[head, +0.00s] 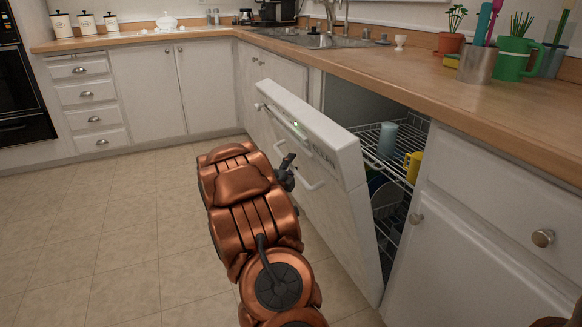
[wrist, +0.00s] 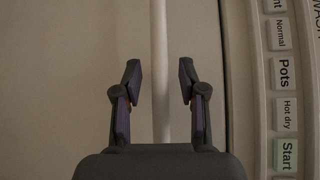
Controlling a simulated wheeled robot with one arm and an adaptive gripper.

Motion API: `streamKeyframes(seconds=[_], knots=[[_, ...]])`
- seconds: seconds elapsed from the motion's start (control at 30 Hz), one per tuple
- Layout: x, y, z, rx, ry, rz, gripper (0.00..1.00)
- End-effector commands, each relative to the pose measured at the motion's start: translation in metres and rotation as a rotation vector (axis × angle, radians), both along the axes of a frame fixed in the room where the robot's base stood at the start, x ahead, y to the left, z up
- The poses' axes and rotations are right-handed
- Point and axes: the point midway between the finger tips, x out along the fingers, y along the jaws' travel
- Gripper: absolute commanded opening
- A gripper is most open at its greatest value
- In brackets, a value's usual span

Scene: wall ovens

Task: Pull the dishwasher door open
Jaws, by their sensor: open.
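The white dishwasher door (head: 345,215) is partly open and tilts outward from the counter in the head view. A white bar handle (head: 314,186) shows on its outer face, partly hidden by my arm. My gripper (head: 289,163) is at the door's front, close to this handle. In the wrist view, my gripper (wrist: 160,80) is open, with the pale handle bar (wrist: 159,50) running upright between its two fingers. I cannot tell whether either finger touches the bar. The door's button panel (wrist: 284,90) is at the right of the wrist view.
Wire racks (head: 400,160) with dishes, including a yellow cup (head: 412,166), show inside the dishwasher. The wooden counter (head: 440,92) runs above it, with a sink (head: 315,38) behind. White cabinets (head: 495,225) flank the opening. The tiled floor (head: 110,220) at left is clear.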

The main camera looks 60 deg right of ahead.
Motion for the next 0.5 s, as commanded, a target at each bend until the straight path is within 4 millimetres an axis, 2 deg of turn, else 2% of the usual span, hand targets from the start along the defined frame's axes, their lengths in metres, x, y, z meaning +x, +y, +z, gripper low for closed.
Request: streamKeyframes(seconds=[0.2, 0.5], knots=[[0.0001, -0.0001, -0.0001, 0.001, 0.0, 0.0, 0.41], [0.0005, 0.0002, -0.0001, 0.001, 0.0, 0.001, 0.1]])
